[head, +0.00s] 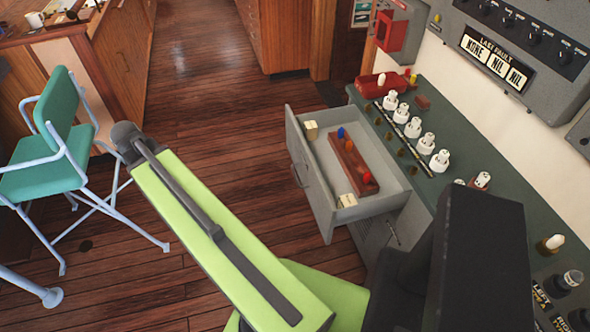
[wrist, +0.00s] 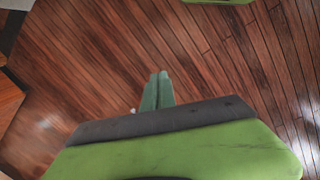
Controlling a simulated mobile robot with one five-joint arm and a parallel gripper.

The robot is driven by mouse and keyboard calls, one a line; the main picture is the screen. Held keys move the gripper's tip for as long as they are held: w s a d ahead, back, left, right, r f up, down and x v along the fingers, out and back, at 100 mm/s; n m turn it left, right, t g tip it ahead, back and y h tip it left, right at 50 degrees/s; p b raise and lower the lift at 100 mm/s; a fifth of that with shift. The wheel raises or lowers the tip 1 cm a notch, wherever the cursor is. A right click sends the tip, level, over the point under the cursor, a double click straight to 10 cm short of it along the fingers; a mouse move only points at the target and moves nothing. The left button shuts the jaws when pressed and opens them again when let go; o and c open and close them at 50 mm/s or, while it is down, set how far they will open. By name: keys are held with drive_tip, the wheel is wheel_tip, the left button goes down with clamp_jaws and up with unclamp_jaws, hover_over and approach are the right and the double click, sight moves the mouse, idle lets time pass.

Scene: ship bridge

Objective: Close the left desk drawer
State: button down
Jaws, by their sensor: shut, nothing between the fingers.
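A grey desk drawer (head: 312,190) stands pulled well out from the desk (head: 440,186) on the right in the head view. Inside lie a reddish-brown wooden rack (head: 352,158) with blue and orange-red pieces, and small cream blocks at two corners. My green arm crosses the lower middle of the head view, left of the drawer and apart from it in the picture. My gripper (wrist: 158,88) shows in the wrist view, its two green fingers together over bare floor, with nothing between them. The drawer is not in the wrist view. I cannot make out my fingers in the head view.
A teal chair (head: 52,150) with pale blue legs stands at the left, beside a wooden cabinet. White knobs (head: 413,127) and a red box (head: 383,84) are on the desk top. The wooden floor (head: 215,130) between chair and drawer is clear.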

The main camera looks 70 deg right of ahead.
drive_tip(key=s+d+f+n+g+h+b, duration=0.1)
drive_tip(key=s+d+f+n+b, duration=0.2)
drive_tip(key=s+d, duration=1.1)
drive_tip(key=s+d+f+n+g+b, duration=0.2)
drive_tip(key=s+d, duration=0.7)
drive_tip(key=d, duration=0.8)
drive_tip(key=s+d+f+b, duration=0.4)
drive_tip(key=s+f+b, duration=0.2)
drive_tip(key=f+b, duration=0.3)
drive_tip(key=shift+d+f, duration=0.3)
